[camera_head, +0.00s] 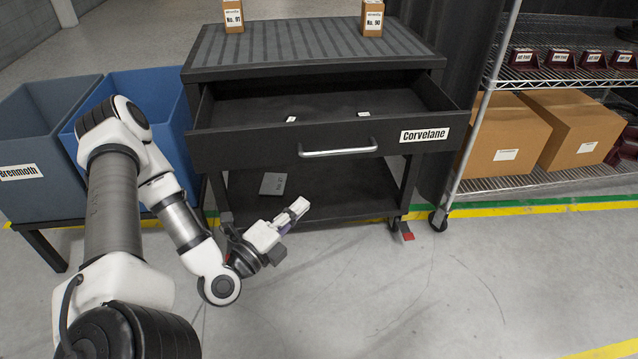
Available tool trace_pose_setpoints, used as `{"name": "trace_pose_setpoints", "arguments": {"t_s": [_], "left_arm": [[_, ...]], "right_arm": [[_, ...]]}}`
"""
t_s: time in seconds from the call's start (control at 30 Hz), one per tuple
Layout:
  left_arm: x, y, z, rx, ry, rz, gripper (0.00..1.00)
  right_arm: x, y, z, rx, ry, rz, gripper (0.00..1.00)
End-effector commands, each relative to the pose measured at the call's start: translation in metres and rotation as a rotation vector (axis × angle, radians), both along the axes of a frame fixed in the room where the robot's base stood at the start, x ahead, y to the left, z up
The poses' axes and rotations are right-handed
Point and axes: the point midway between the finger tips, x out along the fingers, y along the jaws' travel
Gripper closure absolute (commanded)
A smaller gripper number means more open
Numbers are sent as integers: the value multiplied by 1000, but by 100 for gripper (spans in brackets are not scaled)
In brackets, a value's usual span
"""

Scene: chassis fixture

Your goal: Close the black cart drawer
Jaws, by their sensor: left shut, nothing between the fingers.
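The black cart (310,47) stands ahead of me, and its drawer (250,151) is pulled out toward me. The drawer front has a silver bar handle (337,151) and a white label reading "Corvelane" (424,134). Two small white pieces lie inside the drawer. My left gripper (298,207) is shut and empty. In the picture it is below the drawer front and a little left of the handle, and it appears apart from the drawer. My right gripper is not in view.
Two small boxes (233,16) (372,17) stand on the cart top. A dark flat item (273,184) lies on the lower shelf. Blue bins (162,86) are at the left. A wire rack (540,187) with cartons (503,131) is at the right. Floor in front is clear.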

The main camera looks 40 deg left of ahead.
Motion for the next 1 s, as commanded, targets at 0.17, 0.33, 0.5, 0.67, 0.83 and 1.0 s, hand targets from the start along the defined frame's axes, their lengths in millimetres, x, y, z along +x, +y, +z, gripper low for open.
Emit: {"name": "trace_pose_setpoints", "arguments": {"t_s": [0.17, 0.33, 0.5, 0.67, 0.83, 1.0], "left_arm": [[0, 12, -6, -21, -25, 43, 100], [19, 13, -6, -22, -27, 42, 100], [47, 15, -4, -21, -28, 40, 100], [79, 16, 2, -14, -22, 37, 100], [104, 28, 13, -23, -22, 44, 100], [117, 44, 16, -23, -21, 41, 100]], "right_arm": [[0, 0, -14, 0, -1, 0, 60], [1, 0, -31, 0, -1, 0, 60], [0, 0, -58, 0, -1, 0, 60], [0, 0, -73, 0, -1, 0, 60], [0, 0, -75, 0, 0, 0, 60], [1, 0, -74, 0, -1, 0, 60]]}}
